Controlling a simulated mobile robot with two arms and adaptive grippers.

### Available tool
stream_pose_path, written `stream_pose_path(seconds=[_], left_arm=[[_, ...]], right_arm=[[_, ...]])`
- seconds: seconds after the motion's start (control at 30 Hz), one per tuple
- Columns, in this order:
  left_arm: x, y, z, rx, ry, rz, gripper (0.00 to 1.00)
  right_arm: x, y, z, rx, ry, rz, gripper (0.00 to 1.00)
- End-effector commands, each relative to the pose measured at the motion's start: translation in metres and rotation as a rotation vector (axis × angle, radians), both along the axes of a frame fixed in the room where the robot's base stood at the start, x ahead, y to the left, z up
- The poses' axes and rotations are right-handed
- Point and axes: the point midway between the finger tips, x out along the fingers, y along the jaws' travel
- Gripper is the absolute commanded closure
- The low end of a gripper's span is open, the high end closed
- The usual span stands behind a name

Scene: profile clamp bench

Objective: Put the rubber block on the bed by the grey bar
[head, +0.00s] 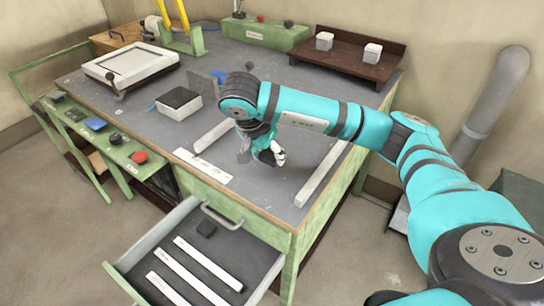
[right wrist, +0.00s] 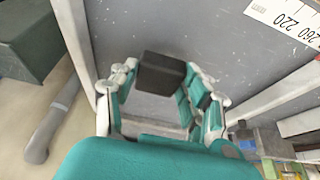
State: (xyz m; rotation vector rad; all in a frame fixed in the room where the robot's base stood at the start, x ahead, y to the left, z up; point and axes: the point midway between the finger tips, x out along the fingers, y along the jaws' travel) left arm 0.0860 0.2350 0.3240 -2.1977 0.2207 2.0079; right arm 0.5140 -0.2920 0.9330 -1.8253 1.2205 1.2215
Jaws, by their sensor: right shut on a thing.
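My right gripper (head: 270,155) is low over the grey bench top, between two pale grey bars. In the right wrist view it is shut on a dark rubber block (right wrist: 160,72), which sits between the fingertips. In the head view the block is mostly hidden by the fingers. One bar (head: 322,175) lies along the right edge of the bench, and the other bar (head: 213,135) lies left of the gripper. The bare grey bench top (right wrist: 190,25) shows around the block; I cannot tell whether the block touches it. My left gripper is not in view.
A white ruler strip (head: 203,166) lies near the front edge. A black-topped box (head: 180,103) stands left of the gripper. A brown tray (head: 348,60) with two white blocks stands behind.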

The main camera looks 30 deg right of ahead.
Motion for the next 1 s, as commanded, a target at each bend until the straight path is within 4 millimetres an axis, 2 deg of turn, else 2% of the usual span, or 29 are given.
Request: stream_pose_path(seconds=[0.1, 0.2, 0.33, 0.53, 0.9, 0.93, 1.0], left_arm=[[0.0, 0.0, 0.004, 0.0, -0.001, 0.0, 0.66], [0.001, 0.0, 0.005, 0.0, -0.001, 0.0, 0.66], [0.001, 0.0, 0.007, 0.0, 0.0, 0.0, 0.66], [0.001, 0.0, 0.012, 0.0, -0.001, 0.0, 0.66], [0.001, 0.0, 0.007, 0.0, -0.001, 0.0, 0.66], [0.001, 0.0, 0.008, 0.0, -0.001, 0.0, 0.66], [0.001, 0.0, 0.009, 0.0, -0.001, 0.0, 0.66]], right_arm=[[0.012, -0.016, 0.0, 0.0, 0.001, -0.004, 0.86], [0.016, -0.022, -0.002, -0.001, 0.0, 0.0, 0.86], [0.017, -0.023, -0.009, 0.0, 0.003, 0.002, 0.86], [0.016, -0.023, -0.035, -0.001, 0.003, 0.002, 0.86], [0.017, -0.022, -0.042, -0.001, -0.001, 0.002, 0.86], [0.017, -0.022, -0.041, -0.001, -0.001, 0.002, 0.51], [0.017, -0.022, -0.04, -0.001, -0.001, 0.002, 0.42]])
